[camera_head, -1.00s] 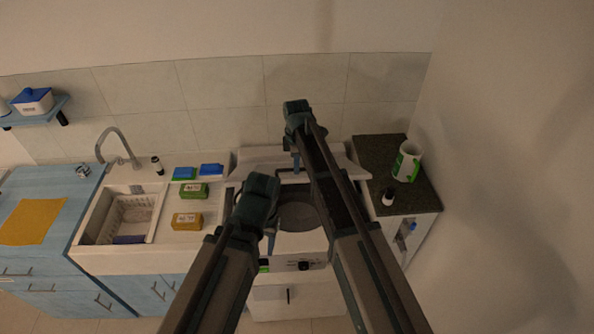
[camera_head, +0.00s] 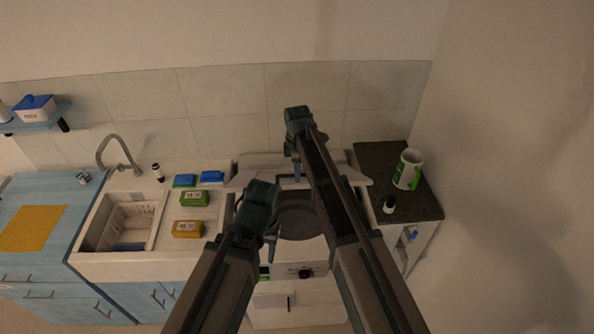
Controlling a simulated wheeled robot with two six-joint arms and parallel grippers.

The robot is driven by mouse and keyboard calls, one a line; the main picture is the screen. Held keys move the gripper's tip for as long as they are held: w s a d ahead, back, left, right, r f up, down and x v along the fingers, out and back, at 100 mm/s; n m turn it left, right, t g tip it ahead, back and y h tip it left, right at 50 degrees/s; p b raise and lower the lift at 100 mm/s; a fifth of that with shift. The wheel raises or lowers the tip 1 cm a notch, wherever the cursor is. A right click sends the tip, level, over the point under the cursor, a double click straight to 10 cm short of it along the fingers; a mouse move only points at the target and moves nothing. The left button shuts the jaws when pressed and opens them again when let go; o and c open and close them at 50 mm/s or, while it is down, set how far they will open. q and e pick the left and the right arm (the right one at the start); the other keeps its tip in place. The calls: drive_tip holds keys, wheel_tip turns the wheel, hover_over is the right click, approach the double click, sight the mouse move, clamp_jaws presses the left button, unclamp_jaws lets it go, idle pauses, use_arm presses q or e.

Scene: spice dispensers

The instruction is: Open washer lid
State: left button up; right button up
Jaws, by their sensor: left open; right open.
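A white appliance (camera_head: 322,252) stands in the middle, with a round dark disc (camera_head: 299,223) on its top and a knob on its front. I cannot tell for certain whether it is the washer or which part is its lid. My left gripper (camera_head: 269,246) is open and empty in front of the appliance's left part. My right gripper (camera_head: 297,172) is open and empty, higher in the picture, near the appliance's back edge. My two arms hide much of the appliance's top. Neither gripper is seen to touch it.
On the left are a sink (camera_head: 126,222) with a faucet and several green, blue and yellow boxes. On the right, a dark counter (camera_head: 383,160) holds a white and green mug (camera_head: 407,170) and a small dark-and-white bottle (camera_head: 389,204). A wall closes the right side.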

drive_tip(key=shift+t, duration=0.4)
drive_tip(key=s+f+b, duration=0.4)
drive_tip(key=f+b, duration=0.4)
drive_tip(key=s+f+b, duration=0.4)
drive_tip(key=f+b, duration=0.5)
drive_tip(key=s+f+b, duration=0.5)
drive_tip(key=f+b, duration=0.3)
drive_tip(key=shift+f, duration=0.2)
drive_tip(key=shift+s+f+t+b, duration=0.2)
drive_tip(key=shift+f+t+b, duration=0.1)
drive_tip(key=shift+f+b, duration=0.75)
drive_tip(key=shift+r, duration=0.2)
